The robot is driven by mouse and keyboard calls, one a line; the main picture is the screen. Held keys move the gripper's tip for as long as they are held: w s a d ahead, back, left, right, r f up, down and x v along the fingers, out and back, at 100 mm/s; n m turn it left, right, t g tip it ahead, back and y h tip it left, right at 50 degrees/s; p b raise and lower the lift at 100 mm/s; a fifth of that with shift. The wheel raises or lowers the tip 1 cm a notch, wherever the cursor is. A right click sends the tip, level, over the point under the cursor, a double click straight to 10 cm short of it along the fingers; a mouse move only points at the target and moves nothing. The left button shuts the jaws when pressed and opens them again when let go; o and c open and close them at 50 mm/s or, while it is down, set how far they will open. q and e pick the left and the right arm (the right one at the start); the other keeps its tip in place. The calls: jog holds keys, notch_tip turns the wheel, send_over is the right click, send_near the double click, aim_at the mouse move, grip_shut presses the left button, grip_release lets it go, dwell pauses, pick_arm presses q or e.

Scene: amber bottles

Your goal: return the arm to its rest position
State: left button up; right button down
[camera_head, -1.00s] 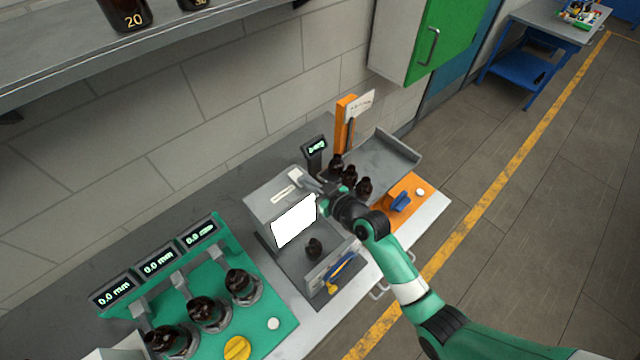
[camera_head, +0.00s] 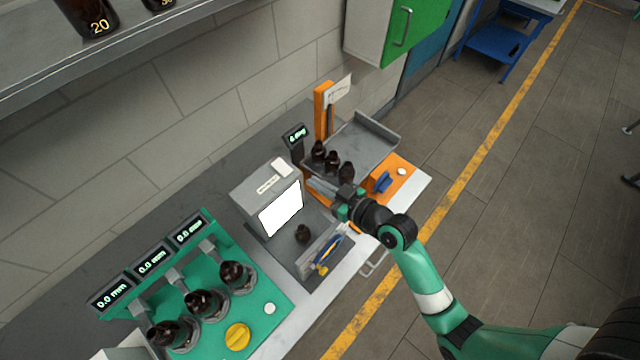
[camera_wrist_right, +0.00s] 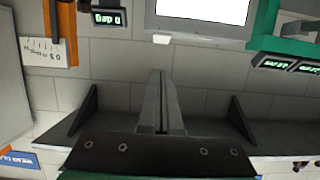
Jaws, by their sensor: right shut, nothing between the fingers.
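My right arm comes in from the lower right of the head view. Its gripper (camera_head: 314,186) is shut and empty, its fingers reaching left beside the grey box with the white screen (camera_head: 281,208). The wrist view shows the two fingers (camera_wrist_right: 160,88) pressed together with nothing between them, the tiled wall behind. My left gripper is not in view.
A green stand (camera_head: 262,290) holds dark bottles under small displays at the lower left. An orange block with a blue part (camera_head: 383,182) sits right of the gripper. A grey shelf (camera_head: 150,45) hangs at upper left. The floor (camera_head: 540,200) on the right is open.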

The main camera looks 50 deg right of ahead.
jog(key=shift+s+r, duration=0.1)
jog(key=shift+s, duration=0.3)
